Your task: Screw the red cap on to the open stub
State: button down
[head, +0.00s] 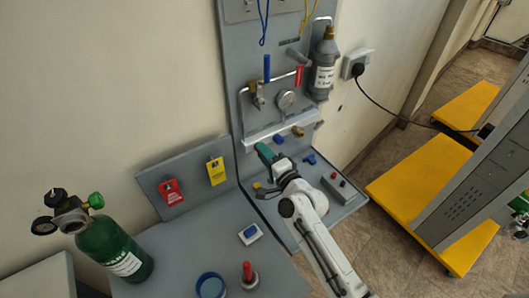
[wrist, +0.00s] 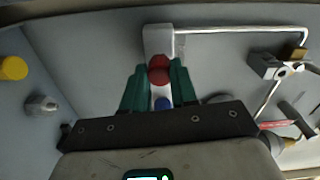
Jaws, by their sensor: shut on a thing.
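My gripper (head: 265,152) is at the foot of the upright grey panel in the head view, its teal fingers pointing at the panel. In the wrist view my gripper (wrist: 159,78) is shut on the red cap (wrist: 159,70), which sits between the fingertips. Directly beyond the cap is a pale grey block (wrist: 158,40) with a pipe running right from it. The cap overlaps the block's lower part; I cannot tell whether they touch. The open stub is not distinguishable, perhaps hidden behind the cap. The cap is hidden in the head view.
A gauge (head: 286,101), a blue lever (head: 267,68) and a grey bottle (head: 324,65) are on the panel above. A blue valve (head: 310,159) and a grey button box (head: 337,182) are right of my gripper. A green cylinder (head: 110,245) stands at left.

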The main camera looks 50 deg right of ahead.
jog(key=m+p, duration=0.1)
jog(key=m, duration=0.2)
jog(key=m+p, duration=0.1)
jog(key=m, duration=0.2)
jog(key=shift+m, duration=0.4)
